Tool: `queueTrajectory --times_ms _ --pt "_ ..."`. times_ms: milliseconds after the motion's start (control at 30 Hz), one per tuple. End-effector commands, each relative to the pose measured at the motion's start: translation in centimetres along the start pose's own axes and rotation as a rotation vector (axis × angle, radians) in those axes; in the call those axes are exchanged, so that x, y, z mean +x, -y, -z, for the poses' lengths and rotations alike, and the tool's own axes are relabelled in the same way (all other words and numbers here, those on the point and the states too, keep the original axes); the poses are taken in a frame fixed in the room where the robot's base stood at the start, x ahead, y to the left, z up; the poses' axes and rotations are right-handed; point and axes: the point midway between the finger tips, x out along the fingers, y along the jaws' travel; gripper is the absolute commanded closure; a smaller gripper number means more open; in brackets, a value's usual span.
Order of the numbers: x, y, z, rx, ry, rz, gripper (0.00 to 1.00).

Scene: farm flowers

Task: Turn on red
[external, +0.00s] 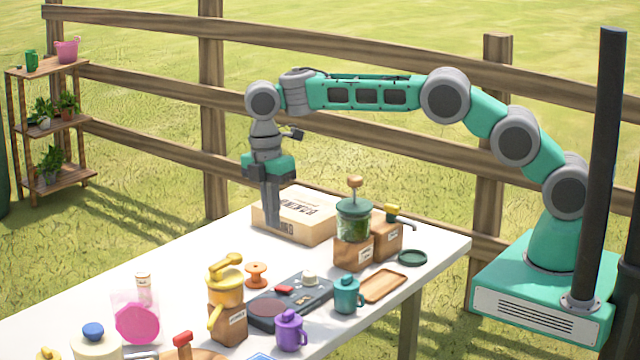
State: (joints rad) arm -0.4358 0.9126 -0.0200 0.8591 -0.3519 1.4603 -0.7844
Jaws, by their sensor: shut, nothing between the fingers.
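A dark grey flat device (318,292) lies on the white table. It carries a small red piece (285,289) near its middle, a whitish knob (310,277) at its back right and a dull reddish round patch at its front left. Whether the red piece is on or off cannot be told. My gripper (272,224) points down, shut and empty, in front of the cardboard box. In the picture it is above the device and apart from it. A red-topped handle (182,339) shows at the table's front edge, partly cut off.
Close around the device stand an orange spool (257,275), a yellow grinder (226,290), a purple mug (290,331), a teal mug (347,294) and a wooden tray (384,286). The table's left back is clear.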

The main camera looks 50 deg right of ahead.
Motion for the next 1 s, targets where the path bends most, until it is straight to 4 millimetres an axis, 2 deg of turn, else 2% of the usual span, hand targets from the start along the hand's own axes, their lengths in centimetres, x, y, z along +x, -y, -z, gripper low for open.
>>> queueTrajectory --times_ms 200,633,767,1000 --pt "-1.0 0.9 -0.1 -0.002 0.003 0.053 1.00" --pt "0.3 1.3 -0.1 -0.002 0.002 0.072 1.00" --pt "2.0 1.3 -0.1 -0.002 0.002 0.072 1.00" --pt "6.5 1.8 -0.1 -0.001 0.003 0.074 1.00"
